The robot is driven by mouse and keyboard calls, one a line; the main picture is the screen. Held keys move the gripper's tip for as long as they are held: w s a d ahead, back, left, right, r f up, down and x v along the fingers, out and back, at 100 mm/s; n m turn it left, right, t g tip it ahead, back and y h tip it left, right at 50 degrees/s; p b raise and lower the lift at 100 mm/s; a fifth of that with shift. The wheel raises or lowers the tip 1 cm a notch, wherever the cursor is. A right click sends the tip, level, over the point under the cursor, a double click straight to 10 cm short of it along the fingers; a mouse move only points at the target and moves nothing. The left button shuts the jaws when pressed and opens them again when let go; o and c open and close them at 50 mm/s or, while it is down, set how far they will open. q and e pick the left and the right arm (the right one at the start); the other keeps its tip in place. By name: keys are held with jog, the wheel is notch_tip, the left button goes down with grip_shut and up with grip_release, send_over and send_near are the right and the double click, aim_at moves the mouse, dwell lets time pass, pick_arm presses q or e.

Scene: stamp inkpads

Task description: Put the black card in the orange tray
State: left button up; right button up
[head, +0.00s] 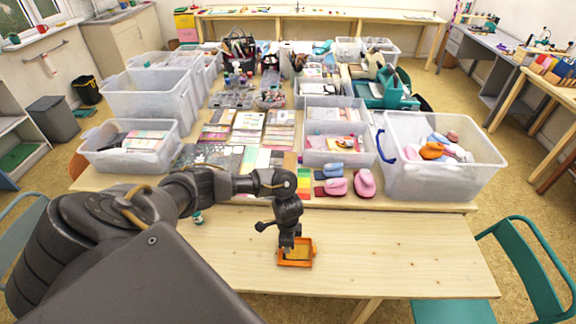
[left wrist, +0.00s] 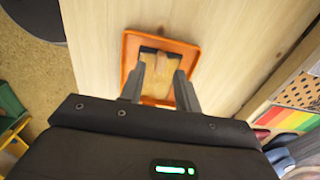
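The orange tray (head: 308,262) lies on the bare front of the wooden table. In the left wrist view the tray (left wrist: 129,55) has an orange rim and a tan inside. My left gripper (head: 288,243) points down over the tray, and its two fingers (left wrist: 160,70) stand apart, with tan surface showing between them. A dark strip (left wrist: 149,50) shows inside the tray's far rim near the fingertips. I cannot tell whether it is the black card or a shadow. No other black card can be made out clearly. My right gripper is not in view.
Clear bins (head: 440,185) and (head: 165,160), pink stamps (head: 336,186) and rows of cards (head: 247,122) fill the table behind. A small green-capped bottle (head: 198,218) stands near my left arm. The table front right of the tray is clear. A teal chair (head: 530,262) is at right.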

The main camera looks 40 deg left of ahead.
pick_arm(q)
notch_tip(320, 180, up, 10)
jog(key=p, duration=0.2)
jog(key=shift+f, duration=0.15)
dwell(0.4)
